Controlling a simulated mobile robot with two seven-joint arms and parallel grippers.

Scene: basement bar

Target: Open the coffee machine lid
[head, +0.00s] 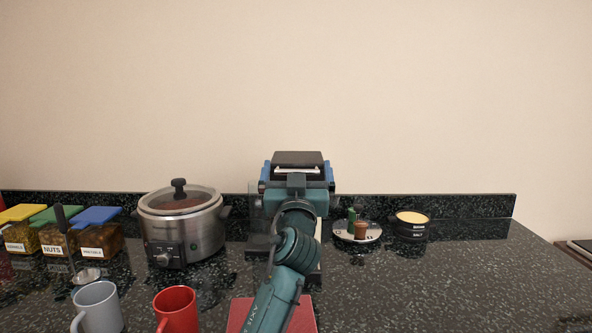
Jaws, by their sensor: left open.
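The coffee machine (257,244) stands on the counter in the middle of the head view, mostly hidden behind my left arm. Its dark lid (298,158) shows at the top, above a pale strip; it looks down, but its exact angle is hard to tell. My left gripper (297,172) is in front of the upper part of the machine, with its blue-sided fingers spread wide at the left and right of the lid area. It is open, and I see nothing held in it. Whether it touches the lid cannot be told. My right gripper is not in view.
A slow cooker (186,228) stands close to the left. Grey (97,309) and red (176,311) mugs stand in front. A red board (240,312) lies under my arm. A plate (345,237) and dark bowl (411,227) are right. The right counter is clear.

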